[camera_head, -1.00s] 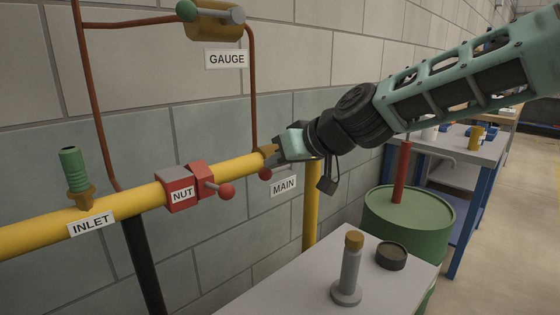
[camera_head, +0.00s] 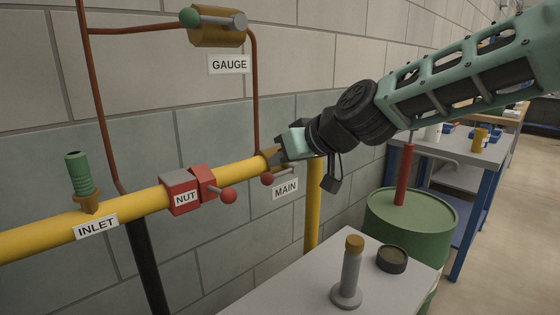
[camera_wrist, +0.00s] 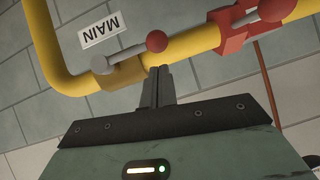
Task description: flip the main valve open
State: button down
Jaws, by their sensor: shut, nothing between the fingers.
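The main valve is a brass body (camera_wrist: 124,75) on the yellow pipe, with a grey lever (camera_wrist: 128,54) ending in a red ball knob (camera_wrist: 156,41). The lever lies roughly along the pipe, beside the MAIN label (camera_wrist: 101,30). In the head view the knob (camera_head: 267,179) shows just below my gripper (camera_head: 272,160), which hides much of the valve body. In the wrist view my gripper (camera_wrist: 158,70) is shut and empty, its fingertips at the pipe close to the brass body and the knob. I cannot tell whether they touch.
Left along the pipe is a red NUT valve (camera_head: 186,190) with its own red knob, then a green-handled INLET fitting (camera_head: 79,180). A GAUGE unit (camera_head: 217,27) hangs above on thin red piping. A grey table (camera_head: 290,285) and green drum (camera_head: 412,225) stand below right.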

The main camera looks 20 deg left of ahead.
jog(key=w+r+b+v, duration=0.1)
jog(key=v, duration=1)
jog(key=shift+r+b, duration=0.25)
jog(key=shift+b, duration=0.05)
jog(key=shift+s, duration=0.1)
jog(key=s+d+f+m+g+h+p, duration=0.1)
jog(key=s+d+f+h+p, duration=0.2)
jog(key=s+d, duration=0.4)
jog(key=s+d+f+m+g+h+p, duration=0.1)
jog(key=s+d+f+g+h+p, duration=0.1)
jog(key=s+d, duration=0.6)
jog(key=s+d+f+m+g+h+p, duration=0.1)
jog(key=s+d+f+h+p, duration=0.3)
jog(key=s, duration=0.8)
jog(key=d+f+p, duration=0.2)
jog(key=d, duration=0.2)
jog(key=shift+d+g+h, duration=0.2)
jog(key=shift+g+h, duration=0.1)
jog(key=shift+g, duration=0.1)
